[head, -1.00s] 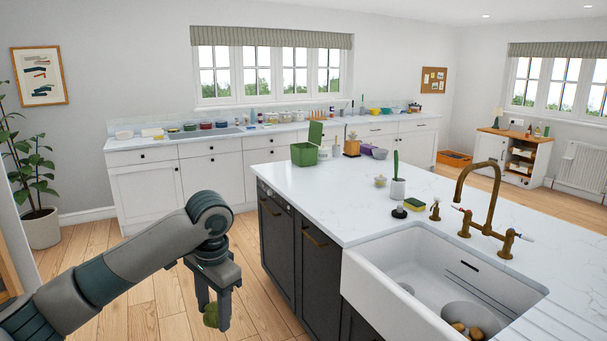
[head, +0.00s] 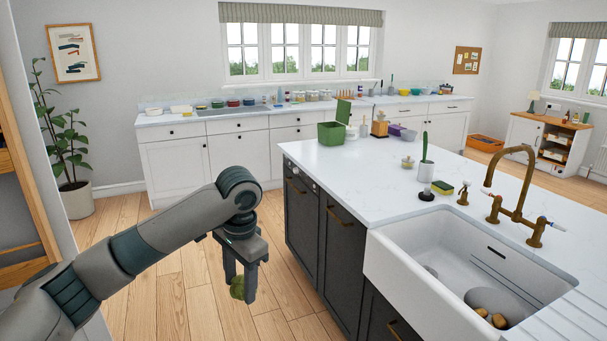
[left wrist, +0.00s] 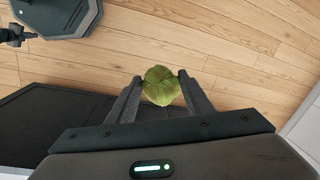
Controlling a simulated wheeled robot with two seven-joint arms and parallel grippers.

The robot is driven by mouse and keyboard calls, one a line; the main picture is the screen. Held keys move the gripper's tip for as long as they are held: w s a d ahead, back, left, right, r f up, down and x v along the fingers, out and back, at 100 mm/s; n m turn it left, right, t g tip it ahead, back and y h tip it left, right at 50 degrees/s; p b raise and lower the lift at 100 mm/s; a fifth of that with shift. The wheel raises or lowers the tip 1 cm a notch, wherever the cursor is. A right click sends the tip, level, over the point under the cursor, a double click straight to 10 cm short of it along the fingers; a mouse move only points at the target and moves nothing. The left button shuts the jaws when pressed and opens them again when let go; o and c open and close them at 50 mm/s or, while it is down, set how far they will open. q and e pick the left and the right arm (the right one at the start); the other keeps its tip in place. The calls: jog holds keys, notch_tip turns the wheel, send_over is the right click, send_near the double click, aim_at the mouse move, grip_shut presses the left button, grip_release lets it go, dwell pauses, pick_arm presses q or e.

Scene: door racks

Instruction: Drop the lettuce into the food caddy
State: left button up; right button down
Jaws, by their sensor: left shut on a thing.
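My left gripper (head: 240,284) is shut on a round green lettuce (head: 237,288), held in the air over the wooden floor, left of the island. In the left wrist view the lettuce (left wrist: 160,86) sits between the two fingertips of the left gripper (left wrist: 160,90). A green food caddy (head: 333,132) with its lid (head: 343,111) raised stands on the far left part of the island worktop, well beyond the gripper. The inside of the caddy is hidden from here. My right gripper is not in view.
The island worktop (head: 375,170) is white, above dark cupboards (head: 340,245). A white sink (head: 460,265) with a brass tap (head: 520,190) and a bowl holding potatoes is at right. A sponge (head: 442,187) and a brush pot (head: 425,172) stand near it. Floor at left is clear.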

pick_arm(q)
jog(key=s+a+f+n, duration=0.1)
jog(key=s+f+n, duration=0.6)
jog(key=s+f, duration=1.3)
jog(key=s, duration=0.3)
jog(key=shift+s+a+f+n+g, duration=0.15)
jog(key=shift+s+f+n+g, duration=0.05)
jog(key=shift+s+n+g, duration=0.2)
